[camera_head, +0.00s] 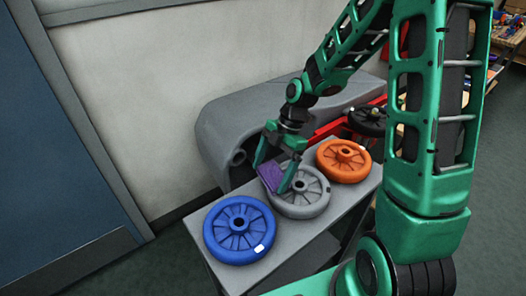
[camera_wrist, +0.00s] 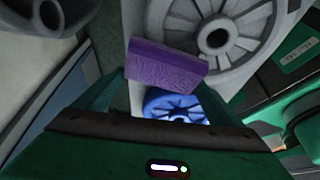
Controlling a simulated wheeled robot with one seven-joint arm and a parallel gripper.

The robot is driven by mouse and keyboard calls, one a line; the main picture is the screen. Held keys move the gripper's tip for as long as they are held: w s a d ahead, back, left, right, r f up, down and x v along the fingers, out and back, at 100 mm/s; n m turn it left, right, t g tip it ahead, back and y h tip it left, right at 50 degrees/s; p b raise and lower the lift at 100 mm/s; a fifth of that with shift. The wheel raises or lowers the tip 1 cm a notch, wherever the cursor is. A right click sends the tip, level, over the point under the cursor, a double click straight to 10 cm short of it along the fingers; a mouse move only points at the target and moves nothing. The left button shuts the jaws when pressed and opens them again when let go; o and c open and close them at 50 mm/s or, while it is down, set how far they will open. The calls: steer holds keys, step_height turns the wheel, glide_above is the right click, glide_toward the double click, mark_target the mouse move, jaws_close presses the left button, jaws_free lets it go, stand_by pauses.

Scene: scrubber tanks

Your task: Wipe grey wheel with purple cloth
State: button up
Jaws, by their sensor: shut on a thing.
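The grey wheel (camera_head: 309,200) lies flat on the grey bench, between a blue wheel and an orange wheel. It also shows in the wrist view (camera_wrist: 248,25), at the upper right. My gripper (camera_head: 274,176) is shut on the purple cloth (camera_head: 270,175), a block-like piece held between the green fingers. The cloth also shows in the wrist view (camera_wrist: 165,66). My gripper is over the left edge of the grey wheel. In the head view the cloth and a finger overlap the wheel's rim; I cannot tell whether they touch it.
The blue wheel (camera_head: 225,238) lies at the near left of the bench (camera_head: 338,205), the orange wheel (camera_head: 343,174) to the right. A dark wheel (camera_head: 366,120) is farther back by a red part (camera_head: 328,131). A rounded grey tank (camera_head: 228,122) stands behind, against the wall.

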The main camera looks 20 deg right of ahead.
steer(key=shift+s+d, duration=0.4)
steer(key=shift+d, duration=0.35)
steer(key=shift+a, duration=0.3)
steer(key=shift+w+a, duration=0.25)
steer(key=shift+a, duration=0.05)
steer(key=shift+f, duration=0.15)
steer(key=shift+w+a+r, duration=0.2)
steer(key=shift+w+a, duration=0.15)
steer(key=shift+a, duration=0.1)
steer(key=shift+w+a+f, duration=0.15)
steer(key=shift+w+a, duration=0.05)
steer(key=shift+a, duration=0.2)
steer(key=shift+w+a, duration=0.25)
steer(key=shift+a, duration=0.05)
steer(key=shift+w, duration=0.1)
step_height(320, 180, up, 2)
steer(key=shift+d+r, duration=0.1)
steer(key=shift+r, duration=0.15)
steer(key=shift+a+r, duration=0.2)
steer(key=shift+r, duration=2.65)
